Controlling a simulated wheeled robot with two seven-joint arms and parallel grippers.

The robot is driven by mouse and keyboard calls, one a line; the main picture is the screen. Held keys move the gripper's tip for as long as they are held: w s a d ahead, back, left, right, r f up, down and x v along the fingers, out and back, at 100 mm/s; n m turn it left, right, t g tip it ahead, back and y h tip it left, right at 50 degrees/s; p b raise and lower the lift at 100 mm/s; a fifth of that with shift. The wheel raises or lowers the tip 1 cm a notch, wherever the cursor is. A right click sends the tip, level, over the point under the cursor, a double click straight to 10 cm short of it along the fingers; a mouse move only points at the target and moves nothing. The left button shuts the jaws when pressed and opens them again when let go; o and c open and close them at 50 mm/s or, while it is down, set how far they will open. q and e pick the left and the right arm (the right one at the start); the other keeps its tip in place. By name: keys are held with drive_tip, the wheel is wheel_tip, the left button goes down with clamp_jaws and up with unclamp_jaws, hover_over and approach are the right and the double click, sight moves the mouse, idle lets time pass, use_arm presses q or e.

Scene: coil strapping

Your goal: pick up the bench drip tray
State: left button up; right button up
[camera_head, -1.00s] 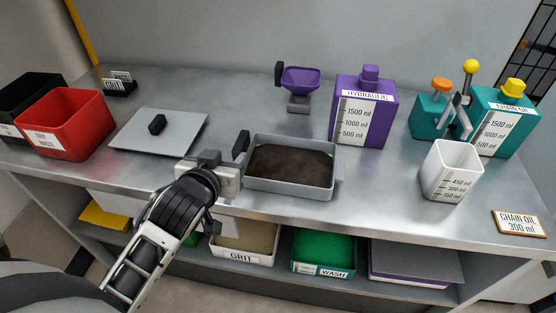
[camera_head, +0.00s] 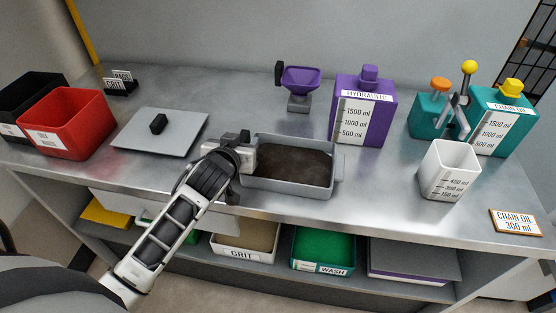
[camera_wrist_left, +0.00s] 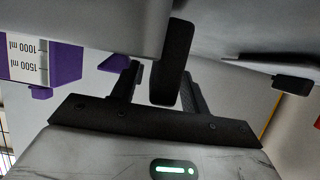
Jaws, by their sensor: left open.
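The bench drip tray (camera_head: 288,184) is a grey open rectangular tray with dark brown contents, standing on the metal bench in the head view. My left gripper (camera_head: 244,150) is at its left end. In the left wrist view the tray's grey wall (camera_wrist_left: 95,22) fills the upper part. Its black handle (camera_wrist_left: 173,62) stands between the two open fingers of my left gripper (camera_wrist_left: 160,85). The fingers do not appear closed on it. In the head view my gripper hides that handle. My right gripper is not in view.
A grey plate with a black knob (camera_head: 137,138) lies left of my arm. A red bin (camera_head: 68,125) is farther left. A purple jug (camera_head: 362,112), purple funnel (camera_head: 300,80) and white measuring cup (camera_head: 449,170) stand behind and right.

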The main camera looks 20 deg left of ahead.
use_arm(q)
clamp_jaws()
drive_tip(key=shift+r, duration=0.15)
drive_tip(key=shift+r, duration=0.15)
